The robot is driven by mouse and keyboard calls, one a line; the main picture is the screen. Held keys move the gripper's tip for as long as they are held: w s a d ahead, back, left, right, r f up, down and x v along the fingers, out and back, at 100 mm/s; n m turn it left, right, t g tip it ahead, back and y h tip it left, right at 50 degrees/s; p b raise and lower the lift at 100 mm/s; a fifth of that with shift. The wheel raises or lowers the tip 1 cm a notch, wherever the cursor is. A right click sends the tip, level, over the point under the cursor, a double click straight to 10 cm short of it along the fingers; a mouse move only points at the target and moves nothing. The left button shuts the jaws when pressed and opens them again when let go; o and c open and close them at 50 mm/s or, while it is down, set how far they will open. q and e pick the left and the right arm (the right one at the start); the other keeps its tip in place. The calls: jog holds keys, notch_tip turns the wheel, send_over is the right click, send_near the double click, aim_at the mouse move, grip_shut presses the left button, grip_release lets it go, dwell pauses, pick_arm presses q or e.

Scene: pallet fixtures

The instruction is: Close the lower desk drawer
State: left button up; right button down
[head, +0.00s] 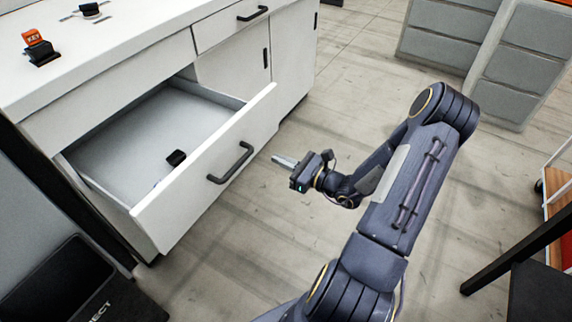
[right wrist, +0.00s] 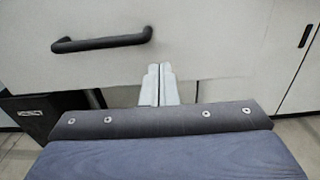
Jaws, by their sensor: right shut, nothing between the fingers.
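The desk drawer (head: 205,184) is white with a black bar handle (head: 231,163) and stands pulled out from the desk in the head view. A small black object (head: 176,157) lies inside it. My right gripper (head: 277,160) is shut and empty, in front of the drawer face, to the right of the handle. In the right wrist view, the closed fingertips (right wrist: 160,70) point at the lower part of the white drawer front (right wrist: 220,40), right of and below the handle (right wrist: 102,42). I cannot tell whether they touch it. My left gripper is not in view.
The white desk top (head: 110,45) holds an orange-and-black item (head: 39,46) at the left. Another desk drawer (head: 240,22) is shut. Grey cabinets (head: 520,60) stand at the upper right. A dark box (head: 80,285) is at lower left. The floor (head: 340,80) between is clear.

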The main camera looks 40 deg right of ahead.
jog(key=x, duration=0.9)
jog(key=shift+w+a, duration=0.1)
jog(key=shift+w, duration=0.1)
